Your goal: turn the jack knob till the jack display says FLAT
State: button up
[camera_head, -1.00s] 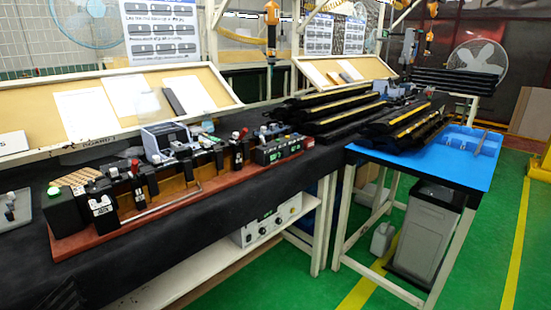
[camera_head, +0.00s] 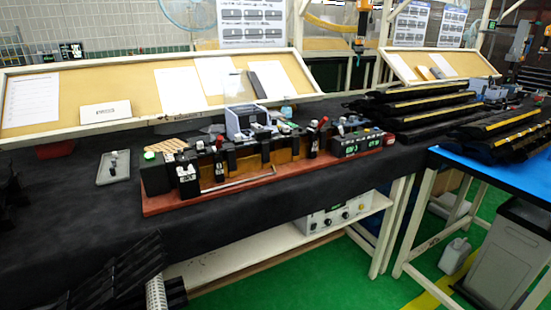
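A long fixture on a red base (camera_head: 215,196) stands on the black-covered bench. At its right end is a black box (camera_head: 350,151) with small green-lit displays and small knobs on top. A pale unit (camera_head: 335,216) with a few dark knobs on its front sits on the shelf below. I cannot tell which of these holds the jack knob and jack display, and no lettering is readable as FLAT.
A grey plate with a small switch (camera_head: 113,168) lies left of the fixture. Black trim strips (camera_head: 425,110) are stacked at right, near a blue table (camera_head: 490,168).

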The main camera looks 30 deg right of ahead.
aim_at(184, 162)
jog(key=i+l+u, duration=0.15)
jog(key=l, duration=0.15)
jog(key=i+l+u, duration=0.2)
jog(key=l+u, duration=0.15)
jog(key=l, duration=0.25)
jog(key=i+l+u, duration=0.15)
jog(key=l, duration=0.2)
jog(key=k, duration=0.05)
